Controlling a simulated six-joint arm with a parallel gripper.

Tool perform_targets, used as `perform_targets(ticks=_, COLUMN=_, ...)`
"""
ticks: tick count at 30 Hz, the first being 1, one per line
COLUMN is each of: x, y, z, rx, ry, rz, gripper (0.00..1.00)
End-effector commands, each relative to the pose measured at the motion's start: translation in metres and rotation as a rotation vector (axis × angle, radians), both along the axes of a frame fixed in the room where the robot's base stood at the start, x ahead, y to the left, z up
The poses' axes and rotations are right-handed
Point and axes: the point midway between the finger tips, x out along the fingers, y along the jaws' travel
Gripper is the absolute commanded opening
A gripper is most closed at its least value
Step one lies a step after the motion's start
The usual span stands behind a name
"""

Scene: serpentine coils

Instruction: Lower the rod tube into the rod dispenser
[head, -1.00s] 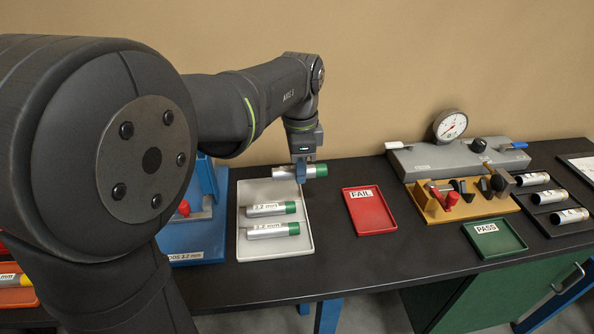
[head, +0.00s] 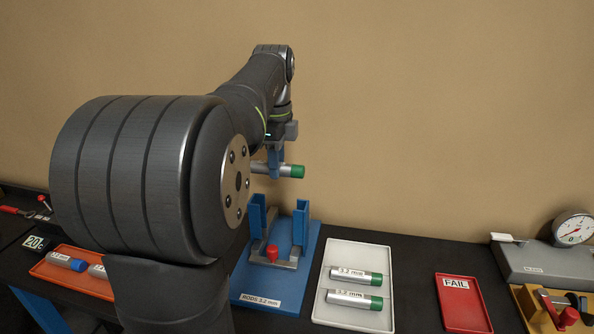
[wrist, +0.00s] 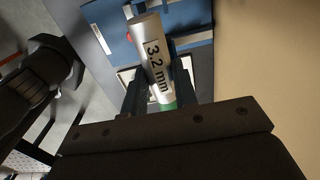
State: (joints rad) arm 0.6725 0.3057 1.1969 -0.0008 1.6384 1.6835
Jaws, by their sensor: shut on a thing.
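My gripper (head: 276,165) is shut on a silver rod tube (head: 286,170) with a green end cap. The tube is level, held in the air above the rod dispenser, its green end pointing right in the head view. In the wrist view the rod tube (wrist: 156,60) shows a "3.2 mm" label between the fingers (wrist: 160,95). The rod dispenser (head: 302,225) is a blue base labelled "RODS 3.2 mm" with blue uprights, a grey cradle and a red knob. The tube is clear of the uprights. My arm hides part of the dispenser's left side.
A light grey tray (head: 329,312) with two more green-capped 3.2 mm tubes lies right of the dispenser. A red FAIL tray (head: 462,310) and a dial gauge (head: 572,230) stand further right. An orange tray (head: 50,272) with tubes lies left.

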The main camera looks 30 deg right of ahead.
Motion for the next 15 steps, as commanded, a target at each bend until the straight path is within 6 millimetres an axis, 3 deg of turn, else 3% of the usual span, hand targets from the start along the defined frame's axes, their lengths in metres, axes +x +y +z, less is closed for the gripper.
perform_targets(ticks=15, x=0.000, y=0.000, z=-0.041, rx=0.000, ry=0.000, rz=0.000, gripper=0.01)
